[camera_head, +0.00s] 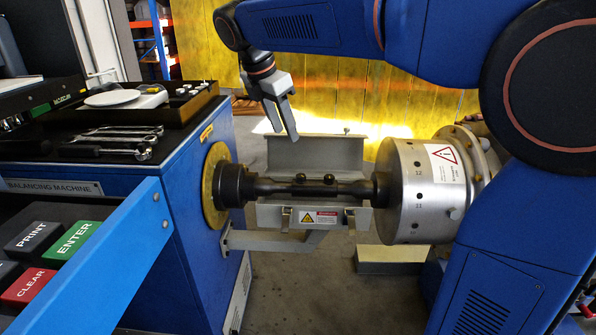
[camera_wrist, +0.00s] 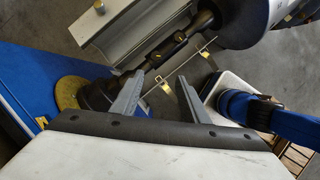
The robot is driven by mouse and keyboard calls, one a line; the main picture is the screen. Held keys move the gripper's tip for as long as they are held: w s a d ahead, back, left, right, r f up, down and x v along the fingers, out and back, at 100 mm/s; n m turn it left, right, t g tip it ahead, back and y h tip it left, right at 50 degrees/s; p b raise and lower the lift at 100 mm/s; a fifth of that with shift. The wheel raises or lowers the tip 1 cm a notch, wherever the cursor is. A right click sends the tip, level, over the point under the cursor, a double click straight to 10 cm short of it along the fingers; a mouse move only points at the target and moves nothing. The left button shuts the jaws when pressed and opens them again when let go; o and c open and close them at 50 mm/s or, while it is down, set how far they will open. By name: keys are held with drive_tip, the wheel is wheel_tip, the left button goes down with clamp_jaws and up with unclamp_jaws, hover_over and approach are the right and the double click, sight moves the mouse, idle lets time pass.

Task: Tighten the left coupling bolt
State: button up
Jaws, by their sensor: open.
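My gripper (camera_head: 285,126) hangs open and empty above the left part of the dark coupling shaft (camera_head: 270,189), apart from it. In the wrist view, the two fingers of my gripper (camera_wrist: 160,77) are spread, with the shaft (camera_wrist: 163,54) beyond their tips. Two dark round bolt heads stand on the shaft, the left bolt (camera_head: 300,178) and the right bolt (camera_head: 329,177). The shaft runs between a dark flange (camera_head: 233,187) on the machine and the silver rotor drum (camera_head: 412,200). Several wrenches (camera_head: 122,133) lie on the machine's dark top.
An open grey guard (camera_head: 315,152) stands behind and below the shaft. The blue balancing machine (camera_head: 190,190) fills the left, with a tray of small parts (camera_head: 190,95) and a white round dish (camera_head: 112,97) on top. A blue rail with a keypad (camera_head: 50,245) lies in front.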

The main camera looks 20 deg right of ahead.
drive_tip(key=w, duration=0.1)
approach(300, 176)
drive_tip(key=shift+n, duration=0.4)
drive_tip(key=x, duration=0.7)
drive_tip(key=shift+w+d+f, duration=0.15)
drive_tip(key=shift+f, duration=0.1)
clamp_jaws()
